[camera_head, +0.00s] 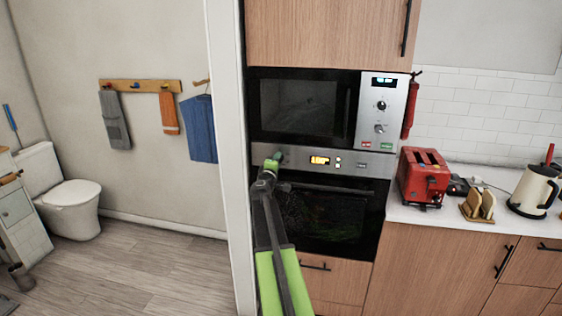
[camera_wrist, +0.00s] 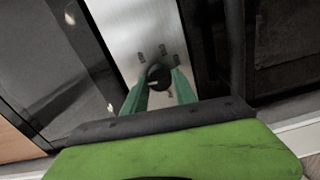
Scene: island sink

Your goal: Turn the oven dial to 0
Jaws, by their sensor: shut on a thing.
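The oven (camera_head: 318,222) is built into the wooden cabinet, below a microwave. Its silver control panel (camera_head: 345,163) has a lit orange display (camera_head: 320,160) and small buttons. In the head view my gripper (camera_head: 275,158) is at the left end of this panel and covers the dial there. In the wrist view the round dark oven dial (camera_wrist: 158,76) sits between the two green fingers of my gripper (camera_wrist: 159,88). The fingers are shut on the dial. Small dark marks surround it on the panel. The dial's setting is too small to read.
The microwave (camera_head: 305,106) is just above the panel, and the oven handle (camera_head: 330,188) runs below it. A white wall edge (camera_head: 230,150) stands close on the left. A red toaster (camera_head: 424,178) and a kettle (camera_head: 535,190) stand on the right counter.

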